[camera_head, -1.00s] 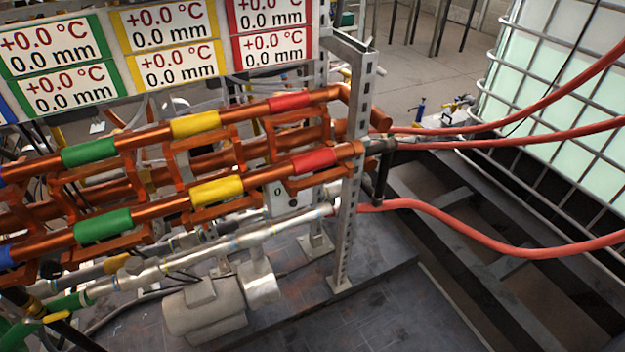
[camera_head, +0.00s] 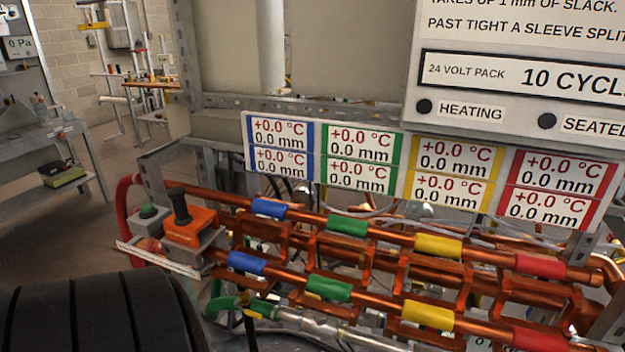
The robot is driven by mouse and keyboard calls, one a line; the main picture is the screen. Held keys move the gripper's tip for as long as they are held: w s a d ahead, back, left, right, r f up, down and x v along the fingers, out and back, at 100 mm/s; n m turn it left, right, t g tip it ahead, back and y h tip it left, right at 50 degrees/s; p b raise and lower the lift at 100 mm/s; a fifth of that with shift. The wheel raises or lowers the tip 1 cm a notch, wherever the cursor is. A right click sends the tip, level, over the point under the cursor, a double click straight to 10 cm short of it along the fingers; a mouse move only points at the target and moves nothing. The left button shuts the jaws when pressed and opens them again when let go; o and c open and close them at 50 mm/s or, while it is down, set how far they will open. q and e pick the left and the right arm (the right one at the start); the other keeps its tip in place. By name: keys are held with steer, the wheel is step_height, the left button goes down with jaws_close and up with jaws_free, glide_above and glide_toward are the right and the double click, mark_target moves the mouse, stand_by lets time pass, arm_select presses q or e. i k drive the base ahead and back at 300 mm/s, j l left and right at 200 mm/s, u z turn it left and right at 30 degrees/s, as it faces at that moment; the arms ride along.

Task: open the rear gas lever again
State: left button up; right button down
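I cannot pick out the rear gas lever with certainty. A small yellow handle (camera_head: 92,24) shows near the back wall at the upper left; I cannot tell whether it is that lever or how it is set. Thin pipe stands with further yellow and orange parts (camera_head: 140,84) stand below and to the right of it, too small to read. Neither of my grippers is in view.
Copper pipes (camera_head: 385,236) with blue, green, yellow and red sleeves cross the front right. An orange block with a black handle (camera_head: 181,207) sits at their left end, beside a green button (camera_head: 149,211). A grey bench (camera_head: 45,140) stands left. Floor (camera_head: 115,155) is clear between.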

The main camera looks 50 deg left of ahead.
mark_target(237, 303)
steer(key=u, duration=1.05)
